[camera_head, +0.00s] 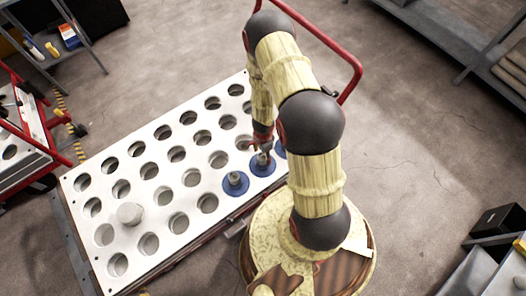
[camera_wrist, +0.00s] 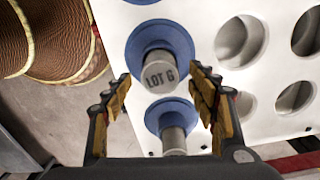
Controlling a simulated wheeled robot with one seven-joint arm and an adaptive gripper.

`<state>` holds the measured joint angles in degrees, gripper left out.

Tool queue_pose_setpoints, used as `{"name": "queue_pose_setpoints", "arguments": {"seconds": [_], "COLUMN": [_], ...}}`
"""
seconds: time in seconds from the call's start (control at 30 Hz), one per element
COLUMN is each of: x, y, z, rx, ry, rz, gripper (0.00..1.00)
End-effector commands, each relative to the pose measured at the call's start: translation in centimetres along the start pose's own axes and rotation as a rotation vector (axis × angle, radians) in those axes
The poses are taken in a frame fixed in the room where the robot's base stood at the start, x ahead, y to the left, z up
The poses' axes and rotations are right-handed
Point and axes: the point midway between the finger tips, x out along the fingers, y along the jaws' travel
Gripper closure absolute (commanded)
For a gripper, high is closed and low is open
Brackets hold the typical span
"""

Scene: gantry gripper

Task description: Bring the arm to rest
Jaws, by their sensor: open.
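My gripper (camera_wrist: 160,85) is open in the wrist view, with its two yellow-padded fingers apart. Between and beyond the fingertips is a grey cylinder (camera_wrist: 160,72) marked "LOT" and one more character, seated in a blue flanged ring. A second grey cylinder in a blue ring (camera_wrist: 172,118) shows closer to the palm. I see no contact between the fingers and either cylinder. In the head view my arm bends down to the white holed plate (camera_head: 102,170), and my gripper (camera_head: 262,148) is over the blue rings, partly hidden by the arm.
A blue ring with a cylinder (camera_head: 235,183) sits at the plate's near edge. A red handle (camera_head: 352,70) rises behind the arm. Shelving (camera_head: 470,40) is at upper right; the floor between is open.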

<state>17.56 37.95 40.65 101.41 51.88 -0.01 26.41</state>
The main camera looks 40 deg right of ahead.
Motion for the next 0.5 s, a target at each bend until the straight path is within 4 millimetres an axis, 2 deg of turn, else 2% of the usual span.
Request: {"name": "queue_pose_setpoints", "arguments": {"seconds": [0.2,0.5], "x": [-2.8,-4.5], "y": [-0.1,-0.1], "z": [0.0,0.0], "rx": [0.001,0.001], "ry": [0.000,0.000], "rz": [-0.001,-0.001], "gripper": [0.42,0.42]}}
